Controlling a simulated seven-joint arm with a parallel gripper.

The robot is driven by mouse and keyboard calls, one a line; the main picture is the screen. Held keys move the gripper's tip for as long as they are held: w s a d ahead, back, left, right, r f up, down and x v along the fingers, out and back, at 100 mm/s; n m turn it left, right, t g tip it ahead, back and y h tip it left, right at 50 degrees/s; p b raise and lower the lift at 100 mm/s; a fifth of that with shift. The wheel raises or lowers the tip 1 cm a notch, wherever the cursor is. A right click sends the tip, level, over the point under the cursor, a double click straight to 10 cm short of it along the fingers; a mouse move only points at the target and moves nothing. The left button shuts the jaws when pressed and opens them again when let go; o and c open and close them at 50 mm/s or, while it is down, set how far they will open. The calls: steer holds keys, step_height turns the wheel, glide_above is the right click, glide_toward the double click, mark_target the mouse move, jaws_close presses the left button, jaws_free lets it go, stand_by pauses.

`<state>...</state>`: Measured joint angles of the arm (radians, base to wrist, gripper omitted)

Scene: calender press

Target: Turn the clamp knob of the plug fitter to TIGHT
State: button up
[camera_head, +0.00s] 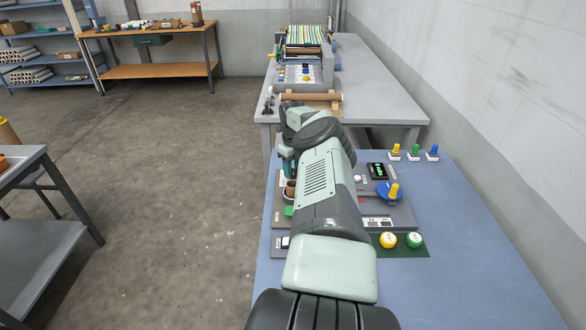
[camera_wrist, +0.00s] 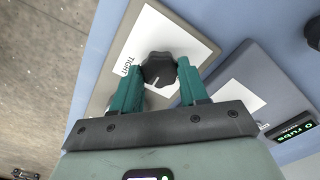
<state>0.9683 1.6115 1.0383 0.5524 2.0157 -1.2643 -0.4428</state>
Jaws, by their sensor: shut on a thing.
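The black, lobed clamp knob (camera_wrist: 158,69) sits on a white plate (camera_wrist: 178,32) of the plug fitter in the wrist view. A white mark shows near the knob's lower edge. The word TIGHT (camera_wrist: 126,66) is printed on the plate, left of the knob. My gripper (camera_wrist: 160,67) is shut on the knob, with one teal finger on its left and one on its right. In the head view, my arm hides the knob, and only a bit of teal finger shows beside it.
A wall bounds the right. The table's right front is clear.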

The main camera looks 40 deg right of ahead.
mark_target(293, 171)
steer(key=m, duration=0.5)
steer(key=shift+m, duration=0.3)
steer(key=m, duration=0.5)
stand_by(0.4)
steer(key=o, duration=1.1)
steer(key=shift+c, duration=0.2)
step_height(293, 171, up, 11)
